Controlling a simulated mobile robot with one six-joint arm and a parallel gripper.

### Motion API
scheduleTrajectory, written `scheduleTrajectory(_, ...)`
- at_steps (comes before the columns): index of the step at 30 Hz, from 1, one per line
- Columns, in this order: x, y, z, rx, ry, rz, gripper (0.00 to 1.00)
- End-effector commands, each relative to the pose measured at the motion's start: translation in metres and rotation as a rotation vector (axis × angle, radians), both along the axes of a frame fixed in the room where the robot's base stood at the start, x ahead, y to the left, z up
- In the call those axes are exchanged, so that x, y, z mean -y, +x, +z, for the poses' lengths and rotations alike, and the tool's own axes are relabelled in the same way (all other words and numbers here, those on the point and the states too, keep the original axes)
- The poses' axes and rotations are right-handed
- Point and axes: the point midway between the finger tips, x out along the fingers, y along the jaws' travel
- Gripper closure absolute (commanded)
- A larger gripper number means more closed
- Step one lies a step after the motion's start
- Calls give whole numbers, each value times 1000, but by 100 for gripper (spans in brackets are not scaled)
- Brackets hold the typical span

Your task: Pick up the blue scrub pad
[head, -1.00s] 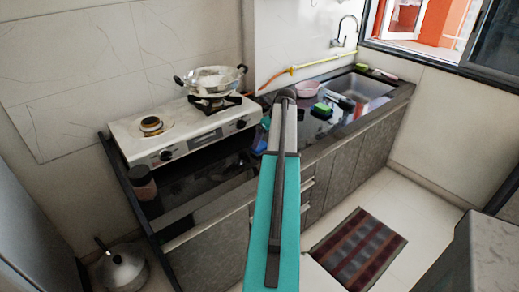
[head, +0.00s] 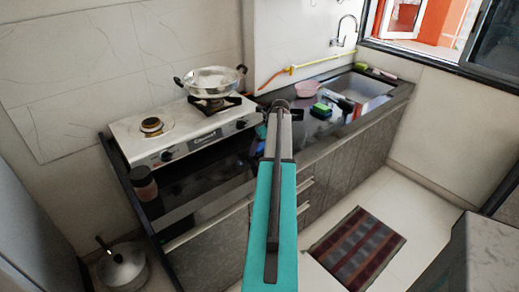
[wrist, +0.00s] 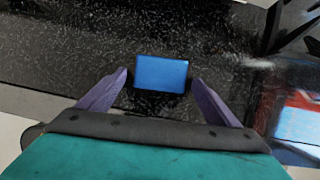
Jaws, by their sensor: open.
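The blue scrub pad (wrist: 161,74) lies flat on the dark speckled counter in the wrist view. My gripper (wrist: 159,80) is open, with its two purple fingers apart. In that picture the pad sits between the fingertips, with a gap on each side. I cannot tell how far the fingers are above the counter. In the head view my arm hides the fingers. Small blue patches (head: 261,131) show beside the arm there, but I cannot tell which is the pad.
The stove (head: 190,128) with a metal pan (head: 211,79) stands left of my arm. A pink bowl (head: 306,90), a green item (head: 322,109) and the sink (head: 362,88) are to the right. A blurred red, white and blue item (wrist: 300,122) lies right of my gripper.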

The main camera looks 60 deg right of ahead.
Motion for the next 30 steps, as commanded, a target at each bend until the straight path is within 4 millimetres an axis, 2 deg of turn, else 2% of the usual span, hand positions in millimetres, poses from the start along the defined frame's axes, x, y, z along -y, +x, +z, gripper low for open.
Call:
scheduleTrajectory(12,0,1,0,0,0,1,16)
scheduleTrajectory(20,-1,1,0,0,1,1,59)
scheduleTrajectory(30,-1,1,2,0,0,2,59)
